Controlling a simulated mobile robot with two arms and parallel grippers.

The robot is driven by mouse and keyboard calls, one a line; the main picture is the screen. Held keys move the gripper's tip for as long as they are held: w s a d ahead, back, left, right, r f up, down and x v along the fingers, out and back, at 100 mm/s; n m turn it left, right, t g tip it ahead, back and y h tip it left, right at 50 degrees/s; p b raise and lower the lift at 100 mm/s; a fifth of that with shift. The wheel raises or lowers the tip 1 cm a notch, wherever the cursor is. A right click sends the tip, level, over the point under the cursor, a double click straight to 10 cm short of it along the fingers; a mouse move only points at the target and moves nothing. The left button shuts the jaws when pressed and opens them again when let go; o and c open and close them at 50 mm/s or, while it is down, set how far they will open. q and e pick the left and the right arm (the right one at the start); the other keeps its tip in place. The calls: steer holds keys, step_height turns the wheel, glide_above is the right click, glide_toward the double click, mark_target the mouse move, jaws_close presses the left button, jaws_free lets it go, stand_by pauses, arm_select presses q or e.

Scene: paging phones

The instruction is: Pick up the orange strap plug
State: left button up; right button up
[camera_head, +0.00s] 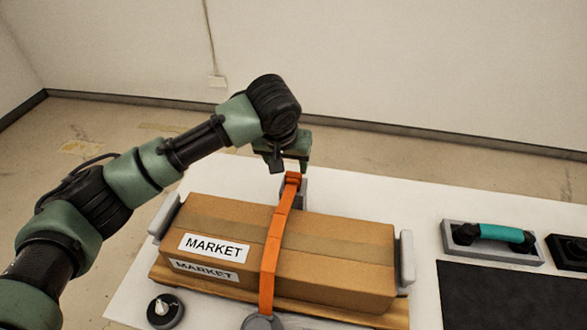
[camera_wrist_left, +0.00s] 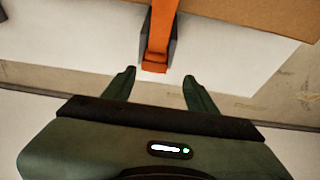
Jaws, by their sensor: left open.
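The orange strap (camera_head: 274,237) runs over the cardboard box from front to back. Its plug end (camera_head: 292,178) is at the box's far side, by a dark grey holder. In the left wrist view the orange plug (camera_wrist_left: 154,66) lies just beyond the fingertips, roughly between them in line. My left gripper (camera_head: 287,158) is above and behind the plug. Its fingers are spread apart and empty in the left wrist view (camera_wrist_left: 158,80). Whether the plug sits fully in the grey holder (camera_wrist_left: 172,48) cannot be told. My right gripper is not in view.
The cardboard box (camera_head: 340,245), labelled MARKET, rests on a wooden board (camera_head: 330,308) between grey end blocks. A grey tray with a teal handle (camera_head: 500,232) and a dark mat (camera_head: 510,295) lie at right. A round dark knob (camera_head: 166,310) is at front left. White table (camera_head: 390,200) is clear behind the box.

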mark_target(293, 175)
arm_select(q)
steer(key=shift+w+f, duration=0.2)
steer(key=shift+f, duration=0.45)
steer(key=shift+d+f+p, duration=0.25)
steer(key=shift+f+p, duration=0.3)
steer(key=x, duration=0.2)
steer(key=p+x, duration=0.1)
steer(key=x, duration=0.1)
steer(key=shift+w+d, duration=0.1)
steer(key=shift+d, duration=0.2)
steer(key=shift+w+f, duration=0.15)
steer(key=shift+f, duration=0.1)
steer(key=c, duration=1.1)
jaws_close()
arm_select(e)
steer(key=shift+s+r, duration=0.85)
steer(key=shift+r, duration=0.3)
